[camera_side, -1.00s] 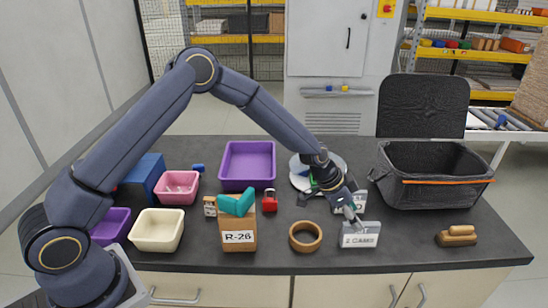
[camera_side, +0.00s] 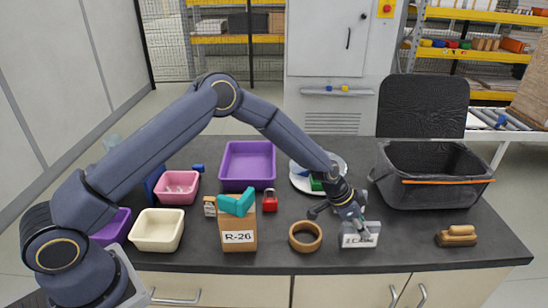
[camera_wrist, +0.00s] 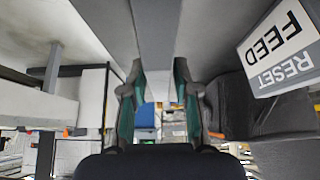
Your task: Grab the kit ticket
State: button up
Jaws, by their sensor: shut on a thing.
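The gripper covers part of the lettering. The card still appears to rest on the table.
A "RESET FEED" sign (camera_wrist: 283,50) stands close by in the wrist view. A black crate (camera_side: 432,196) and a wooden-handled brush (camera_side: 457,236) are right. Bare table lies between card and brush.

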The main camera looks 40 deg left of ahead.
jog(key=shift+c, duration=0.8)
jog(key=shift+r, duration=0.1)
